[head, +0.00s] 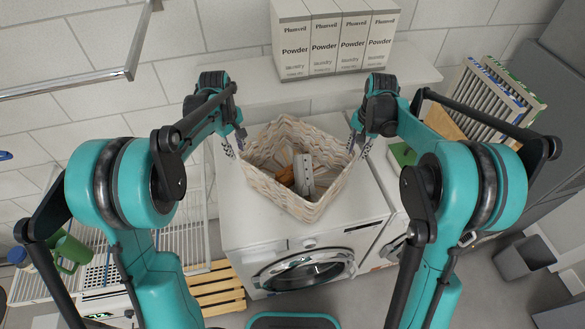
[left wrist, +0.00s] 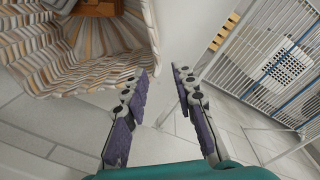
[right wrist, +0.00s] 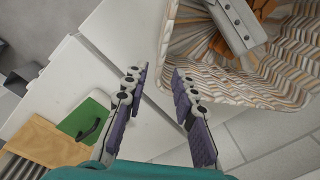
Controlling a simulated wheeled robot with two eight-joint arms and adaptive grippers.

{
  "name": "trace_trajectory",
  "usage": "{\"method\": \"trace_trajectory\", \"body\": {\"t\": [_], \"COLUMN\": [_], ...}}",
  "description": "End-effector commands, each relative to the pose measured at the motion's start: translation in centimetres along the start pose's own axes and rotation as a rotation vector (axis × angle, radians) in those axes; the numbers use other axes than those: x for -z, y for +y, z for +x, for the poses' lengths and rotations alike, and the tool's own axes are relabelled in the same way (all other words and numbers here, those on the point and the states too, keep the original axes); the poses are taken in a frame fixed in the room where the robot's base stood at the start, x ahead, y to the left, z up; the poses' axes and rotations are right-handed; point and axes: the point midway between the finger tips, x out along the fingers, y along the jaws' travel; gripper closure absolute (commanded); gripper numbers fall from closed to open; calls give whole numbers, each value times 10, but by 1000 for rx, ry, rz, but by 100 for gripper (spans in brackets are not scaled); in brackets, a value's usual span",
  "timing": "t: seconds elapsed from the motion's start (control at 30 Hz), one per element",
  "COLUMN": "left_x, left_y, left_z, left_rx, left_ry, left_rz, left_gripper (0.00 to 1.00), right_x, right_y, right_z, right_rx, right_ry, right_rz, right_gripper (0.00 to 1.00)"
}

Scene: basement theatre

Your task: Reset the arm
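A woven basket (head: 325,192) sits on the white washing machine, with a grey-white block (head: 304,174) and an orange-brown item (head: 286,176) inside. My left gripper (head: 235,143) is at the basket's left corner; in the left wrist view (left wrist: 163,95) its fingers are apart with nothing between them, and the basket (left wrist: 95,72) lies to their left. My right gripper (head: 358,145) is at the basket's right corner; in the right wrist view (right wrist: 158,90) its fingers are apart and empty, and the basket (right wrist: 270,85) lies to their right. Whether either gripper touches the basket is unclear.
Several laundry powder boxes (head: 335,42) stand on a ledge (head: 245,92) behind the basket. A metal rail (head: 110,75) hangs upper left.

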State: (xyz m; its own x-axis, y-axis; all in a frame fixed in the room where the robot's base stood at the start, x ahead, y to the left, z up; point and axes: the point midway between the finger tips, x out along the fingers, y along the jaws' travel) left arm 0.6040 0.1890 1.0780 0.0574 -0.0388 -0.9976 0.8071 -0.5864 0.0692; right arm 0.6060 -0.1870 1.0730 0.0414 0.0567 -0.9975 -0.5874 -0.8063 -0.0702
Motion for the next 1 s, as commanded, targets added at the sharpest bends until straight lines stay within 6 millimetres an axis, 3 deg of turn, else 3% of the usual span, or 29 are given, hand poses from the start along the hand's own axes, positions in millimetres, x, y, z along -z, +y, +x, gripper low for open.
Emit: {"method": "trace_trajectory", "body": {"t": [0.7, 0.87, 1.0], "left_x": [-2, -18, -44], "left_y": [-2, -20, -50], "left_z": [-2, -16, -32], "left_rx": [-5, -43, -100], "left_ry": [5, 43, 114], "left_rz": [10, 101, 252], "left_gripper": [73, 73, 73], "right_x": [-3, -24, -59], "right_y": [2, 14, 35], "right_z": [-10, -24, -38], "right_rx": [3, 28, 63], "right_ry": [6, 56, 142], "right_rz": [-7, -67, -168], "right_gripper": [73, 73, 73]}}
